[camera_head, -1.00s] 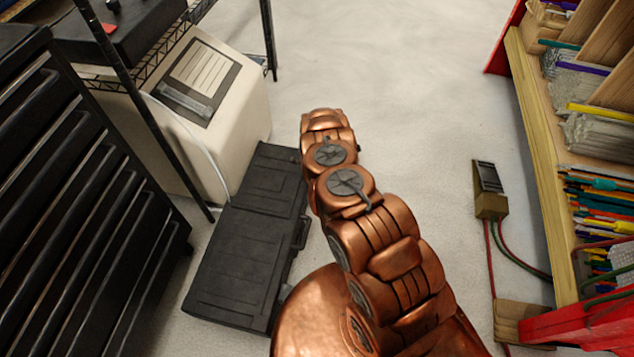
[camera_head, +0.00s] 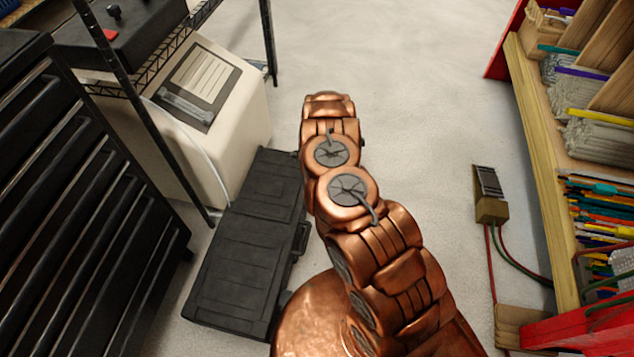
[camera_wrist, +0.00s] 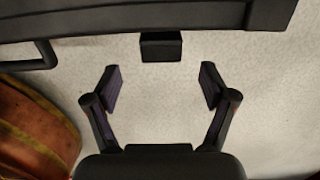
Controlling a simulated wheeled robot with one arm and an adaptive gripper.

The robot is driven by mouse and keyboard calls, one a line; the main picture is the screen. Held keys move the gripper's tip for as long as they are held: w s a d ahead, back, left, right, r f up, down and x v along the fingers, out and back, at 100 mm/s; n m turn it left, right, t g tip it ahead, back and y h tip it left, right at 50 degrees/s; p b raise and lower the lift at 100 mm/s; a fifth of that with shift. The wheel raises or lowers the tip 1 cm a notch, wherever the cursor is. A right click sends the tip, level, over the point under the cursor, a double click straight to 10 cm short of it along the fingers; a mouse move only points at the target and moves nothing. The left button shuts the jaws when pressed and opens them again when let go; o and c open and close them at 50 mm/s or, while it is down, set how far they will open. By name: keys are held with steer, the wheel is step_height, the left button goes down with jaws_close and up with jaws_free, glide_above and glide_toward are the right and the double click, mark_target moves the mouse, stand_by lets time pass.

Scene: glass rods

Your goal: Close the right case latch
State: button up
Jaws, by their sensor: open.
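The black case (camera_head: 248,240) lies on the floor left of my copper arm in the head view. Its carry handle (camera_head: 301,238) sticks out on the right side. In the wrist view the case edge (camera_wrist: 90,18) crosses the top, with the handle (camera_wrist: 28,58) at the left. A small black block, the latch (camera_wrist: 161,47), sticks out from that edge, apparently swung outward. My gripper (camera_wrist: 160,86) is open and empty over the floor, just short of the latch, which lines up between the fingers without touching them. The head view does not show my gripper.
A black drawer cabinet (camera_head: 75,200) and a cream machine (camera_head: 225,110) stand left of the case. A foot pedal (camera_head: 489,195) with red and green hoses lies on the right floor, beside a wooden rack (camera_head: 540,150) of glass rods. The floor ahead is clear.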

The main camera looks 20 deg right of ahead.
steer(key=shift+s+d+r, duration=0.15)
steer(key=shift+r, duration=2.55)
